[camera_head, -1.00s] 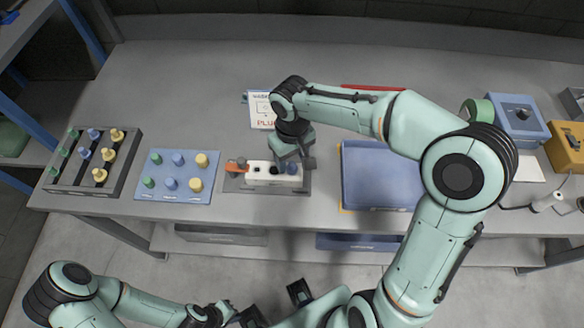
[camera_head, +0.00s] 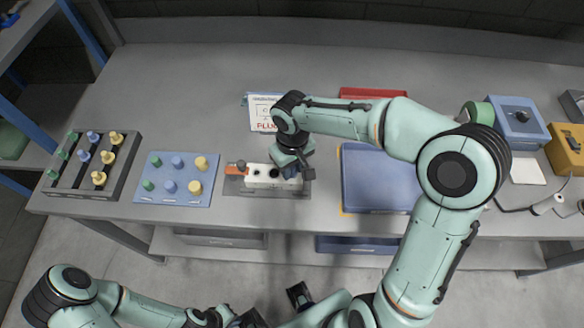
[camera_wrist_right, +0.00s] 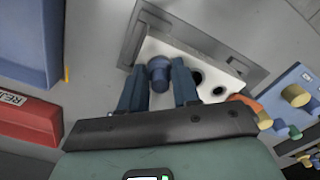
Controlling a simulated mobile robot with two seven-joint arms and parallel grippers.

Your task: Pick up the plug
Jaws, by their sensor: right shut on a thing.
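A blue plug (camera_wrist_right: 158,72) is between the fingers of my right gripper (camera_wrist_right: 158,88) in the right wrist view. The gripper is shut on it at one end of a white socket block (camera_wrist_right: 212,66). In the head view my right gripper (camera_head: 292,170) reaches down over the right end of the same white block (camera_head: 262,175) and mostly hides the plug. I cannot tell whether the plug is still seated in the block. My left gripper (camera_head: 240,319) is low at the bottom edge, away from the bench and partly cut off; its opening is unclear.
A blue board with pegs (camera_head: 178,178) and a dark rack with pegs (camera_head: 94,160) stand to the left. A blue tray (camera_head: 378,180) lies right of the block, with a red bin (camera_head: 372,93) behind. A sign (camera_head: 262,112) lies behind the block.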

